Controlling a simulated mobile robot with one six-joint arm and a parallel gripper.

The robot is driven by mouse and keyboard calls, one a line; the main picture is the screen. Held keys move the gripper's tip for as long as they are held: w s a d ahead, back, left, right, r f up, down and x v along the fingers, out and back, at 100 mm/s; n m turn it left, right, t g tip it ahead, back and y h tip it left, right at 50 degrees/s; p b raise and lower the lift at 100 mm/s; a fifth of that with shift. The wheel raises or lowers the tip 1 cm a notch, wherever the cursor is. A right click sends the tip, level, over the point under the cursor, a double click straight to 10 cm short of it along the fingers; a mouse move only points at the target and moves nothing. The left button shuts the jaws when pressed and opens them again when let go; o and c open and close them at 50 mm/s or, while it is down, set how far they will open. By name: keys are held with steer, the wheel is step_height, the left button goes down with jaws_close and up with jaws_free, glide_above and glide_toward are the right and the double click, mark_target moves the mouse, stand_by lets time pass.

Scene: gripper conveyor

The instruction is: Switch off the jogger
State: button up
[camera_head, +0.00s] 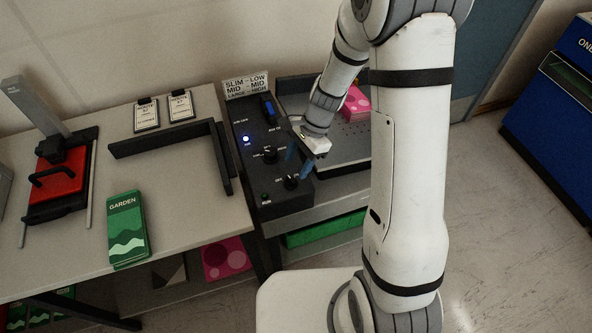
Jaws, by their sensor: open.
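The jogger's black control panel (262,172) stands at the right end of the table, with its grey tray (345,140) beside it on the right. A blue rocker switch (267,107) sits near the panel's top, and a blue lamp (246,139) glows on its left side. Two black knobs, an upper one (269,154) and a lower one (291,182), and a small green button (265,196) are lower down. My gripper (299,160) is open and empty over the panel's right side, close to the knobs. I cannot tell if its blue fingers touch anything. My arm hides part of the tray.
A pink pad stack (355,103) lies on the tray. A sign (246,86) stands behind the panel. A black angled fence (190,145), green GARDEN pads (127,228), two cards and a red-based press (57,177) are on the table. A blue bin (570,110) is far right.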

mark_target(290, 178)
steer(key=x, duration=0.5)
steer(key=shift+r, duration=0.1)
steer(key=c, duration=0.9)
steer(key=shift+d, duration=0.25)
steer(key=shift+c, duration=0.4)
steer(key=shift+a, duration=0.2)
steer(key=shift+n, duration=0.3)
steer(key=shift+w+a+n+g+h+b, duration=0.1)
steer(key=shift+n+g+h+b, duration=0.25)
steer(key=shift+n, duration=1)
steer(key=shift+w+a+n+g+h+b, duration=0.1)
steer(key=shift+n+g+h, duration=0.4)
steer(key=shift+n, duration=0.85)
